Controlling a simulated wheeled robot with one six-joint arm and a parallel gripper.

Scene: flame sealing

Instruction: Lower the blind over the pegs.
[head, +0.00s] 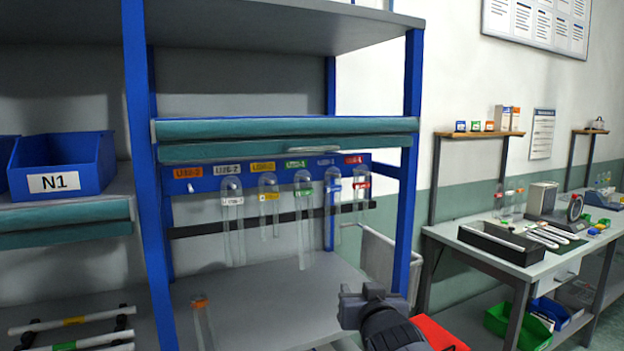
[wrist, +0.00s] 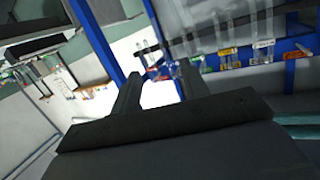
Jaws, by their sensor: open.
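The blind (head: 285,138) is a rolled teal cover with a lower bar, up across the top of the blue-framed bay. The blue peg rail (head: 205,181) with coloured labels shows below it, uncovered. Clear glass tubes (head: 233,225) hang from several pegs; the far-left peg (head: 191,188) is empty. My gripper (head: 352,292) is in front of the bay, low and right, well below the blind and apart from it. In the wrist view its two fingers (wrist: 158,92) stand apart with nothing between them. The peg rail also shows tilted there (wrist: 245,57).
A tube with an orange mark (head: 202,322) stands at the bay shelf's (head: 265,285) front left. A blue bin marked N1 (head: 62,165) is on the left shelf. A workbench (head: 500,250) with tools is at the right. The space before the blind looks clear.

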